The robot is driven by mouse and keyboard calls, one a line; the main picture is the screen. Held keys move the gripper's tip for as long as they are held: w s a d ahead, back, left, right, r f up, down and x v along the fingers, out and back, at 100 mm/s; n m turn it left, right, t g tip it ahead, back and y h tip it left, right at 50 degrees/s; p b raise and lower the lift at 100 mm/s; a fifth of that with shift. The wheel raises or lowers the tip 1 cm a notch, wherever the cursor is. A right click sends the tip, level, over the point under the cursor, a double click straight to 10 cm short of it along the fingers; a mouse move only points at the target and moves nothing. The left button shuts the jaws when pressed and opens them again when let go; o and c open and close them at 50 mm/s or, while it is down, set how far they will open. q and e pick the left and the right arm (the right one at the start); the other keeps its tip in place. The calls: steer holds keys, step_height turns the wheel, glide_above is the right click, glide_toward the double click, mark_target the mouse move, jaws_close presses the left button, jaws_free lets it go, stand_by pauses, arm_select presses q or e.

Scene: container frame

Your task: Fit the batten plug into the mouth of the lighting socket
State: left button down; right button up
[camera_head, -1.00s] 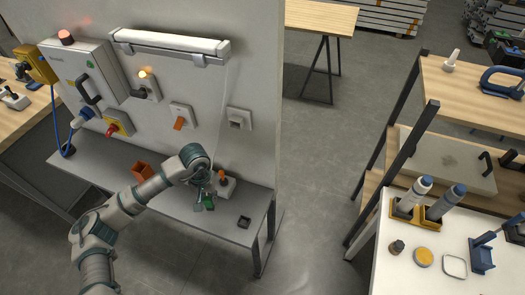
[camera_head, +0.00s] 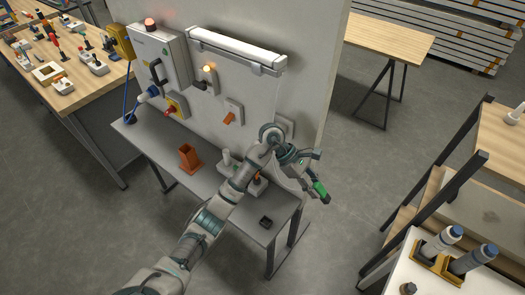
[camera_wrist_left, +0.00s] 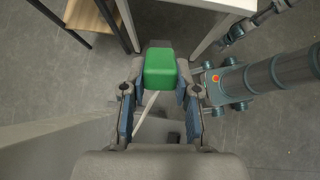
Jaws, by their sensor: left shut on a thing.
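My left gripper (camera_head: 308,176) is shut on a green plug (camera_head: 320,190), apparently the batten plug, holding it in the air to the right of the panel's lower part. In the left wrist view the plug's green end (camera_wrist_left: 160,70) sits between the two fingers, and a thin white cord shows below it. A pale square socket (camera_head: 284,126), apparently the lighting socket, is on the panel behind my left wrist and partly hidden by it. The plug is apart from this socket. My right gripper is not identifiable in either view.
The white panel (camera_head: 318,90) bears the batten lamp (camera_head: 236,48), a grey box (camera_head: 158,55) and an orange-handled switch (camera_head: 232,115). The shelf below holds an orange holder (camera_head: 190,158) and a small black tray (camera_head: 265,221). Open floor lies right of the panel.

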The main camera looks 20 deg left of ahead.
arm_select(q)
steer(key=w+a+r+n+t+y+p, duration=0.1)
steer(key=w+a+r+n+t, duration=0.2)
steer(key=a+n+t, duration=0.5)
steer(key=w+a+r+n+t+y+p, duration=0.2)
steer(key=w+a+r+n+t, duration=0.1)
steer(key=a+n+t, duration=0.5)
steer(key=a+t, duration=0.1)
steer(key=t, duration=0.2)
steer(key=shift+a+n, duration=0.35)
steer(key=shift+n, duration=0.05)
arm_select(e)
steer(key=s+r, duration=0.2)
steer(key=r, duration=0.1)
steer(key=shift+s+a, duration=0.25)
steer(key=shift+a, duration=0.1)
arm_select(q)
steer(key=shift+f, duration=0.1)
